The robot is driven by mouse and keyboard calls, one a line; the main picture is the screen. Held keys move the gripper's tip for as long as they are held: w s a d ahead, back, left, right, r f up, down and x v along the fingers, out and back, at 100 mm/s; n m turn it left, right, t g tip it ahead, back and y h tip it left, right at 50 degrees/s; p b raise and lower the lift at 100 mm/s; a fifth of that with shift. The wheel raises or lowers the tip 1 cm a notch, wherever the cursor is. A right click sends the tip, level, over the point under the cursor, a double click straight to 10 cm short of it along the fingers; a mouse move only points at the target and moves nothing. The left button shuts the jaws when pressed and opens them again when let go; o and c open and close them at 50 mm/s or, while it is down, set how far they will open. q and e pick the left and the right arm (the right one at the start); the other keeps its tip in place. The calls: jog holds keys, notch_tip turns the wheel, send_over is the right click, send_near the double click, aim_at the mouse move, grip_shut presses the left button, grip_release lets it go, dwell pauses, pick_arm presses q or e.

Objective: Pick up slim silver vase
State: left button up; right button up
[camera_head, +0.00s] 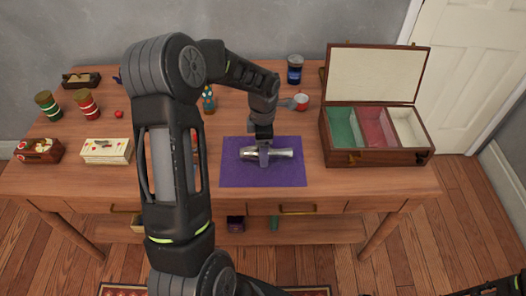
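The slim silver vase (284,153) lies on its side, lengthwise left to right, on a purple mat (240,178) on the wooden table. My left gripper (264,156) reaches down over the middle of the vase, and a finger shows in front of its near side. The far finger is hidden, so I cannot tell whether the gripper is closed on the vase. The vase appears to be resting on the mat. My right gripper is not in view; only a dark piece of what looks like my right arm shows at the bottom right corner.
An open wooden case (376,157) with green, red and white compartments stands to the right. Tins (87,105), a cream box (107,151) and a brown box (39,150) stand left.

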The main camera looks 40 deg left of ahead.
pick_arm(q)
jog(key=shift+f, duration=0.25)
jog(key=shift+c, duration=0.2)
grip_shut()
dwell(0.8)
